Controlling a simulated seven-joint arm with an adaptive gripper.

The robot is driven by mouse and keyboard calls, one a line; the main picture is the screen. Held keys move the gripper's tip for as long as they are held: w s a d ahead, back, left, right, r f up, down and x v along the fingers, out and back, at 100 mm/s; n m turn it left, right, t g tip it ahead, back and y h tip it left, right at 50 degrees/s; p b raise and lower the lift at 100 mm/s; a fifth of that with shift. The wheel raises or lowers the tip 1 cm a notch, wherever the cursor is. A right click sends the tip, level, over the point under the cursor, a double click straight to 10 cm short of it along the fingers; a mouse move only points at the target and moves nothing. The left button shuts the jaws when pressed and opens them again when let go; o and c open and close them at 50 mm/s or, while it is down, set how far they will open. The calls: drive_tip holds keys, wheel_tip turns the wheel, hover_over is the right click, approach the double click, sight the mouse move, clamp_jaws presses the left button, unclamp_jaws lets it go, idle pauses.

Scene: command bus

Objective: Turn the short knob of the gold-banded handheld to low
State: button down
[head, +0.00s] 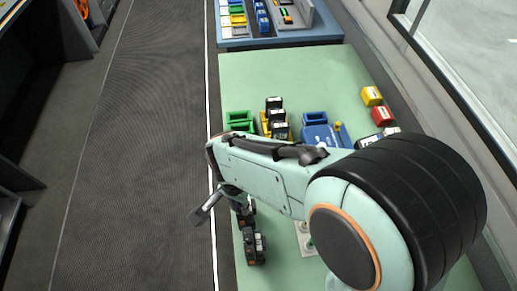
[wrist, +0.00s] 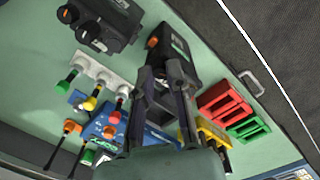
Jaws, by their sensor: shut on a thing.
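In the wrist view my gripper (wrist: 165,80) reaches onto a black handheld (wrist: 178,44) with a small orange mark, lying on the green table. Its dark fingers are close together at the handheld's near end, shut on a small part there that they hide, apparently a knob. No gold band or knob setting can be made out. Another pair of black handhelds (wrist: 112,20) lies to the upper left, with round knobs showing. In the head view my arm covers most of the gripper; black handhelds (head: 254,248) show below it.
A white bracket (wrist: 92,62) with green, yellow and red knobs is left of the fingers. A blue holder (wrist: 100,125), red bin (wrist: 218,98) and green bin (wrist: 245,125) stand close by. The green table (head: 290,75) is clear towards the back.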

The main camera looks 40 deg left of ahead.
drive_tip(key=c, duration=1.1)
unclamp_jaws()
drive_tip(key=r, duration=1.2)
drive_tip(key=shift+a, duration=0.2)
